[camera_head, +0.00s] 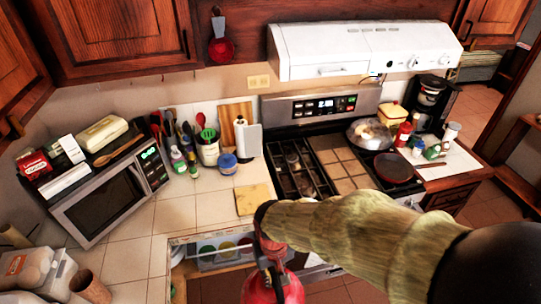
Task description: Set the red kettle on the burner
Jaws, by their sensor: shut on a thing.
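The red kettle (258,291) hangs at the bottom middle of the view, partly cut off by the lower edge. My gripper (265,236) is shut on its dark handle, and my sleeve-like arm reaches in from the right. The kettle is in front of the counter and the stove, apart from the cooktop. My arm hides the front part of the cooktop.
A steel pan (371,133) and a dark red-rimmed pan (395,168) sit on the stove's right side. An open drawer (222,262) with colored items lies left of the kettle. A microwave (103,200), utensils and jars stand on the left counter. A range hood (360,48) overhangs the stove.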

